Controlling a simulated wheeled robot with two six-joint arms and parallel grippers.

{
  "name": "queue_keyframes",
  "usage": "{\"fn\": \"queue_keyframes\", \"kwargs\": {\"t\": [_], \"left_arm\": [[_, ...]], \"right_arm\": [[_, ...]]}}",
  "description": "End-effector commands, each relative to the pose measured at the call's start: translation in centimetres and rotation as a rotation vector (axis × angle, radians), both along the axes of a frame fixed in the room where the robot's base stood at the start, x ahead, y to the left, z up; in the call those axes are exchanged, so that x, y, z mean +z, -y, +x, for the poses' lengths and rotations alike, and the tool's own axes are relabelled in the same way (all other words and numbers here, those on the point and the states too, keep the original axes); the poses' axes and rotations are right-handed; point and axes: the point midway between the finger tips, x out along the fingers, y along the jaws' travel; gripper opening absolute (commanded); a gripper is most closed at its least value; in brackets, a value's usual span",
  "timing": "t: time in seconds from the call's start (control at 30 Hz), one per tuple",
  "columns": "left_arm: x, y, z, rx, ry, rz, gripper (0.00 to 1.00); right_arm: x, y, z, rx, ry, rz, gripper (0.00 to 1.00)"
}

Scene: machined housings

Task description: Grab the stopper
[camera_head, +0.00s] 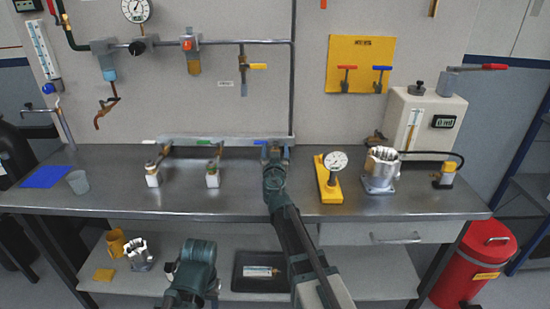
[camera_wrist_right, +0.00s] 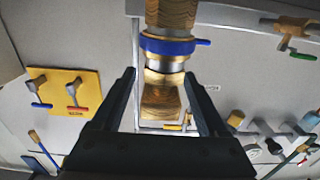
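A brass block (camera_wrist_right: 162,103), which looks like the stopper, sits at the end of a brass fitting with a blue ring (camera_wrist_right: 168,46) in the right wrist view. My right gripper (camera_wrist_right: 160,76) is open, with one finger on each side of the block and a gap showing on the left. In the head view my right gripper (camera_head: 275,152) is at the bench-back manifold (camera_head: 225,141), by its blue tag, and hides the stopper there. My left arm's end (camera_head: 195,265) is low, in front of the lower shelf; its fingers are not clear.
On the bench (camera_head: 120,200) stand a yellow-based gauge (camera_head: 330,178), a machined housing (camera_head: 381,168) and a grey cup (camera_head: 77,182). Two white-ended fittings hang left of my right gripper, one of them here (camera_head: 212,177). A white meter box (camera_head: 420,122) stands at right.

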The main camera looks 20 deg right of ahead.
Motion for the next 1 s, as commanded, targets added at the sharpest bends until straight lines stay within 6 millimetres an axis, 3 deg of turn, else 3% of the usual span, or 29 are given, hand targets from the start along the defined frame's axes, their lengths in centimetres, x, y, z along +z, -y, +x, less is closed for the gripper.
{"fn": "queue_keyframes", "kwargs": {"t": [0.03, 0.4, 0.43, 1.0], "left_arm": [[0.0, 0.0, 0.0, 0.0, 0.0, 0.0, 0.5], [0.0, 0.0, 0.0, 0.0, 0.0, 0.0, 0.5], [0.0, 0.0, 0.0, 0.0, 0.0, 0.0, 0.5], [0.55, 0.0, 0.0, 0.0, 0.0, 0.0, 0.5]], "right_arm": [[0.0, -0.02, -0.02, 0.0, 0.0, 0.0, 0.69], [0.0, -0.03, -0.03, 0.0, 0.0, 0.0, 0.02], [0.0, -0.03, -0.03, 0.0, 0.0, 0.0, 0.0], [0.56, -0.1, -0.03, 0.0, 0.0, 0.0, 0.0]]}}
